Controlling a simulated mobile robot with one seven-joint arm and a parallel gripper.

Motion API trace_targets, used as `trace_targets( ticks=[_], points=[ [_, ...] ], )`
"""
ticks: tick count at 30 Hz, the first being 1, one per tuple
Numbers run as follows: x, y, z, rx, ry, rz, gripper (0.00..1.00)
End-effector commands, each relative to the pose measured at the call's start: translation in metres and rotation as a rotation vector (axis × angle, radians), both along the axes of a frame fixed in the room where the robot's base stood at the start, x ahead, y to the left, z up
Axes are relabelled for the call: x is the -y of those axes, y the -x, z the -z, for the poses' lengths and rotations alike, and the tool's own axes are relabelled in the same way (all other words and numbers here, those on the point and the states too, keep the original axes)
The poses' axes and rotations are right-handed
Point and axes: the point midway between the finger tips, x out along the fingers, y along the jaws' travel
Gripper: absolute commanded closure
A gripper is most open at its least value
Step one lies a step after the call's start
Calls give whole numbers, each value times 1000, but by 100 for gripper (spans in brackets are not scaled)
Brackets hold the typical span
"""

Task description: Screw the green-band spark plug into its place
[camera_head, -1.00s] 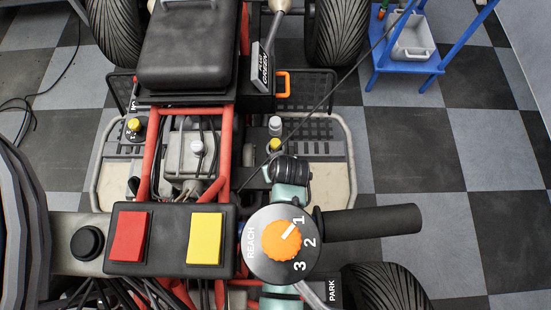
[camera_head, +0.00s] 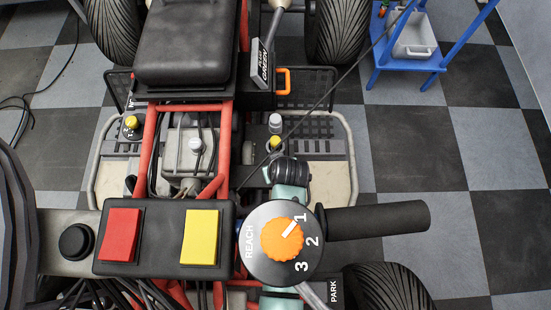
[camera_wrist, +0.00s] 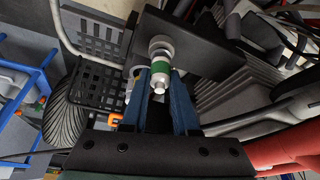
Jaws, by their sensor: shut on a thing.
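The green-band spark plug (camera_wrist: 161,69) is between the blue fingertips of my gripper (camera_wrist: 160,82) in the wrist view, with the fingers closed on it from both sides. Its white tip (camera_wrist: 160,88) points back toward the camera. Its far end meets a pale round ring (camera_wrist: 160,45) in front of a black block (camera_wrist: 200,45). I cannot tell whether that end is seated in a hole or how deep. I cannot make out the gripper or this plug in the head view.
The head view shows a red frame (camera_head: 225,145), a black seat (camera_head: 187,45), a handlebar grip (camera_head: 378,220), a dial marked REACH (camera_head: 283,241) and a red-and-yellow button panel (camera_head: 165,237). A blue stand (camera_head: 405,65) is at upper right.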

Motion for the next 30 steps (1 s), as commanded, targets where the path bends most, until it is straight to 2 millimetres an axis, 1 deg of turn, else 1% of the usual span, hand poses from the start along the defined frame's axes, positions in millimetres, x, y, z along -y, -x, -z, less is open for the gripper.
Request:
trace_targets(
  ticks=[6,7,11,12,13,23,26,30],
  points=[
    [0,0,6,1,0,0,100],
    [0,0,6,1,0,0,70],
    [0,0,5,1,0,0,47],
    [0,0,5,1,0,0,40],
    [0,0,5,1,0,0,37],
    [0,1,3,0,0,0,37],
    [1,4,-6,0,0,0,37],
    [4,13,-29,2,0,1,37]
  ],
)
